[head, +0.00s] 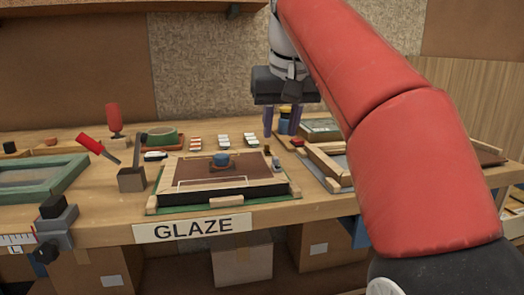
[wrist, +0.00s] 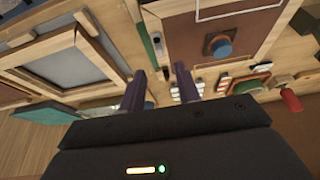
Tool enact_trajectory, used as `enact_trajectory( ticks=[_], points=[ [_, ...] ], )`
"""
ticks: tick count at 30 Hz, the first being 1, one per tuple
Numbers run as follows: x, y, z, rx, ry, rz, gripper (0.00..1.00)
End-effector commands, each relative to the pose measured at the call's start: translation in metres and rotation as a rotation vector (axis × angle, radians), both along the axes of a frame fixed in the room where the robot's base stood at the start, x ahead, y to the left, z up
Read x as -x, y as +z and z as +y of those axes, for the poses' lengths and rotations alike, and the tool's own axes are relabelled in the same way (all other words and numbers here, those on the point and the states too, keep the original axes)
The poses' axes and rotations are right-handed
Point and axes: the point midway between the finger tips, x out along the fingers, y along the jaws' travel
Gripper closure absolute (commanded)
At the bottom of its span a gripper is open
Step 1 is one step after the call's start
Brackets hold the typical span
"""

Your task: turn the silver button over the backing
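The brown backing (head: 205,171) lies in a pale wooden frame (head: 281,188) on the bench, with a blue round knob (head: 221,159) on top. A small grey piece (head: 276,163) at the frame's right edge may be the silver button; it is too small to tell which way it is turned. In the wrist view, the backing (wrist: 262,25) and the blue knob (wrist: 219,46) show at upper right. My gripper (head: 281,130) is above the bench, behind and right of the frame. Its two purple fingers (wrist: 160,82) are apart, with nothing seen held.
A second wooden frame (head: 322,163) lies to the right, a green frame (head: 35,179) at far left. Small tile rows (head: 223,139) lie behind the backing.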

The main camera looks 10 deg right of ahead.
Motion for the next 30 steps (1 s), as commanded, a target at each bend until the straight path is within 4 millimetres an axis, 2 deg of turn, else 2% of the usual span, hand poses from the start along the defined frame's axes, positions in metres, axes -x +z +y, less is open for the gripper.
enact_trajectory(
  ticks=[6, 12, 23, 30],
  points=[
    [-0.013, -0.037, -0.001, 0.000, -0.001, 0.003, 0.67],
    [-0.023, -0.058, -0.001, 0.001, -0.001, 0.001, 0.67],
    [-0.026, -0.064, 0.000, 0.001, 0.000, -0.001, 0.67],
    [-0.026, -0.063, 0.000, 0.001, 0.000, -0.001, 0.96]
  ],
)
